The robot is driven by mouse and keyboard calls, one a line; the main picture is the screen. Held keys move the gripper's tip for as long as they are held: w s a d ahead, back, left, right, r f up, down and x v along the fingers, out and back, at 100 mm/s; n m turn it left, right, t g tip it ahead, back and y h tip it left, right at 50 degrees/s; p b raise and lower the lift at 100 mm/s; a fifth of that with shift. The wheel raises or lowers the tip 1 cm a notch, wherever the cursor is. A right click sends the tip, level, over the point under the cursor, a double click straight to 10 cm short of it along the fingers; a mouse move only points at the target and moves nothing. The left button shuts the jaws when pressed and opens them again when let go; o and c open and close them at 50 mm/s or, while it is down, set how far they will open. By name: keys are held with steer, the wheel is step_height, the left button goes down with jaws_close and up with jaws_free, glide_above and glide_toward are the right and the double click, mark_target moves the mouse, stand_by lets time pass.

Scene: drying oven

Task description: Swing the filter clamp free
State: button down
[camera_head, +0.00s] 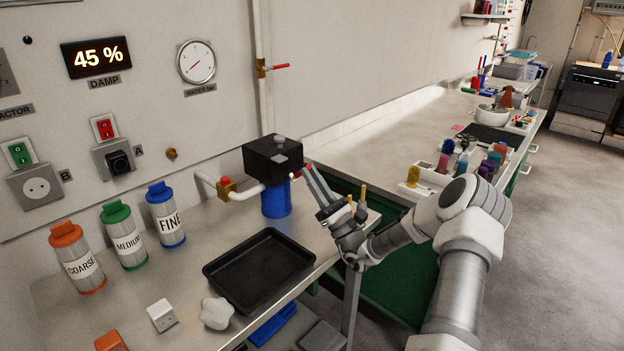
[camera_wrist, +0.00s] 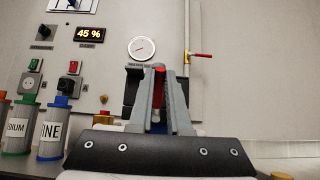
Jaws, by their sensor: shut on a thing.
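The filter has a black square head (camera_head: 273,158) and a blue bowl (camera_head: 276,198) below it, at the wall side of the bench. The filter clamp (camera_wrist: 157,92) is a lever with a red end. It stands between my fingers in the wrist view. In the head view only a small red bit of the clamp (camera_head: 308,167) shows at the right side of the filter head. My gripper (camera_head: 310,172) reaches in from the right and is shut on the clamp lever. My fingers hide most of the lever, and its pivot cannot be made out.
A pipe with a brass valve (camera_head: 227,190) joins the filter from the left. A black tray (camera_head: 260,268) lies in front. COARSE, MEDIUM and FINE bottles (camera_head: 166,215) stand to the left. A red-handled tap (camera_head: 279,66) is on the wall pipe. Several small items crowd the right bench.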

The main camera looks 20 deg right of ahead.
stand_by(0.3)
steer(key=c, duration=1.1)
jaws_free()
steer(key=shift+c, duration=0.2)
steer(key=v, duration=1.7)
steer(key=shift+f, duration=0.25)
steer(key=shift+s+d, duration=0.1)
